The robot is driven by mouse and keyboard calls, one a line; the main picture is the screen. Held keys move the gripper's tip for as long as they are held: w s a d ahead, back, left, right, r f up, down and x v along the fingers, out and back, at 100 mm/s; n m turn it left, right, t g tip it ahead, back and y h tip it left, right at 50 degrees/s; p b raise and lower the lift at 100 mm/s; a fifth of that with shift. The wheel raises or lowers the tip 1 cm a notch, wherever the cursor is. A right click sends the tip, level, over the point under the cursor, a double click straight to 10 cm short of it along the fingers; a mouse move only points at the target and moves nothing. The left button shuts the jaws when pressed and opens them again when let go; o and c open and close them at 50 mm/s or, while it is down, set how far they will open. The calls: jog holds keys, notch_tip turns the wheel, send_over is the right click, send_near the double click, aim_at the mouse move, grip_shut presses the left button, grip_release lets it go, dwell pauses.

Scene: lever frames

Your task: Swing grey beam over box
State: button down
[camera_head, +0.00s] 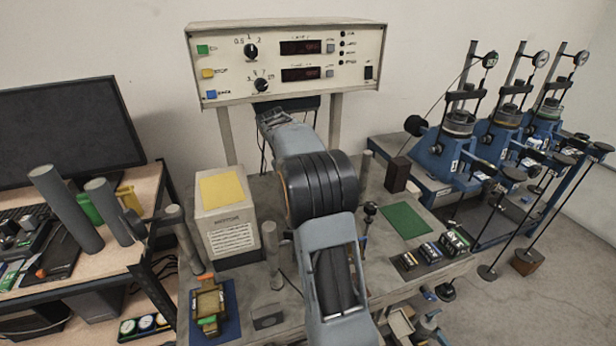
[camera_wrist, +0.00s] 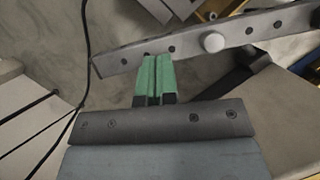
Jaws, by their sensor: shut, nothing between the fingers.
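The grey beam (camera_wrist: 130,62) crosses the upper part of the wrist view at a slant, with a row of dark holes and a pale round knob. My gripper (camera_wrist: 156,58) has green fingers, shut together with nothing between them. Their tips are at the beam's near edge; I cannot tell whether they touch it. In the head view my own arm hides the gripper and most of what lies behind it. A cream box with a yellow top (camera_head: 222,189) stands on the bench left of my arm. I cannot tell which box the task names.
A control panel (camera_head: 290,62) stands at the bench's back. Grey posts (camera_head: 270,255) and a small brass device (camera_head: 209,302) are at the left front. A green mat (camera_head: 405,220) lies to the right. Blue lever frames (camera_head: 455,150) stand further right. A black cable (camera_wrist: 88,40) runs past the beam's left end.

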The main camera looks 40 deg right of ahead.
jog(key=s+d+m+y+p, duration=0.3)
jog(key=s+d+m+y, duration=0.1)
jog(key=s+m, duration=0.6)
jog(key=shift+s+d+m+g, duration=0.3)
jog(key=shift+s+d+m, duration=0.15)
jog(key=shift+s, duration=1.1)
jog(key=v, duration=1.3)
jog(key=shift+r, duration=0.4)
jog(key=shift+w, duration=0.1)
